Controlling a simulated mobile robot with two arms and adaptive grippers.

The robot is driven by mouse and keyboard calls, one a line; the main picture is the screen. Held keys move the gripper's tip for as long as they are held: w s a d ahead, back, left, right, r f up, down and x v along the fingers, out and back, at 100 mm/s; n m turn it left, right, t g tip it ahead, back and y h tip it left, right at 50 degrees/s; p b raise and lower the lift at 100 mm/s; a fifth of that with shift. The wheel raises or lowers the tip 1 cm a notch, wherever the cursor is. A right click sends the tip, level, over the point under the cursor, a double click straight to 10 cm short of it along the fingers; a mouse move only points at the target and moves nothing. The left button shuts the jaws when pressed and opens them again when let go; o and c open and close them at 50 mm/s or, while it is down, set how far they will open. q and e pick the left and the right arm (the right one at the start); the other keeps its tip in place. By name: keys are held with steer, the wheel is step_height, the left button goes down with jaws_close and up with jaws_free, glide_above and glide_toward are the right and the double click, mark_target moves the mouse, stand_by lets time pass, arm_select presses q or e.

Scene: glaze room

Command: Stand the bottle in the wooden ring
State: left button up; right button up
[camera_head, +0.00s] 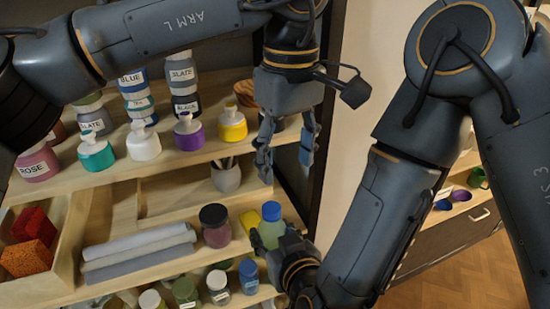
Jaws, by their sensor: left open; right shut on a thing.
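A green bottle (269,235) with a blue cap stands upright at the right end of the middle shelf. My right gripper (268,247) comes up from below and is shut on this bottle; its fingers are partly hidden. My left gripper (284,160) points down above and beyond the bottle, open and empty, in front of the shelf's right part. I cannot make out the wooden ring for sure. A round brown wooden thing (243,92) shows partly behind the yellow jar on the upper shelf, and I cannot tell whether it is a ring or a bowl.
A dark-lidded jar (215,225) and a yellow block (250,221) stand left of the bottle. Rolled grey cloths (138,250) lie further left. A pale cup (226,178) with tools stands behind. Several small jars line the lower shelf, close to my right gripper.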

mark_target(275, 208)
arm_select(q)
steer(key=f+m, duration=0.1)
steer(key=f, duration=0.3)
steer(key=w+a+f+m, duration=0.1)
steer(key=f, duration=0.3)
steer(key=f+m, duration=0.1)
steer(key=f, duration=0.3)
steer(key=shift+w+a+m, duration=0.15)
steer(key=shift+a+m, duration=0.25)
steer(key=shift+c, duration=0.3)
jaws_close()
arm_select(e)
steer(key=o, duration=1.3)
